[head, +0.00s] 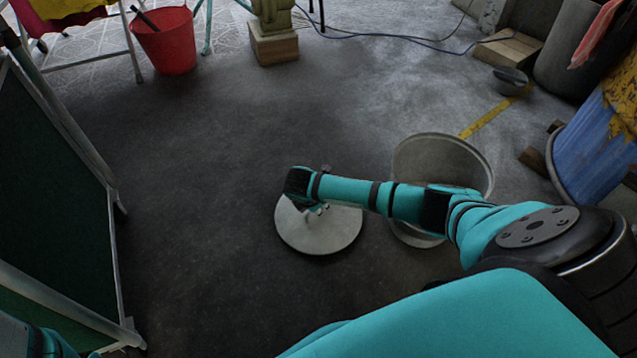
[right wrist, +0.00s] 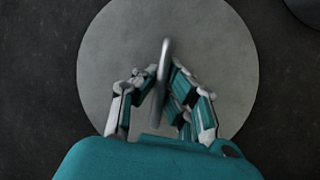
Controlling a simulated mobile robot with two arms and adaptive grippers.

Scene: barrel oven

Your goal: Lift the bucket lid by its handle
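The round grey bucket lid (head: 322,236) lies flat low over the dark floor, left of the bucket. I cannot tell for sure whether it touches the floor. It also fills the middle of the right wrist view (right wrist: 215,50). Its thin upright handle (right wrist: 165,52) stands between the fingers of my right gripper (right wrist: 164,75), which look closed in on it from both sides. In the head view my right gripper (head: 316,209) is over the lid, partly hidden by its own arm. The grey metal bucket (head: 430,150) stands open behind my right arm. My left gripper is out of view.
A dark green board (head: 50,180) in a metal frame stands at the left. A red bucket (head: 166,42) stands at the back left. A blue barrel (head: 592,150) and a dark bowl (head: 509,80) are at the right. The floor left of the lid is clear.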

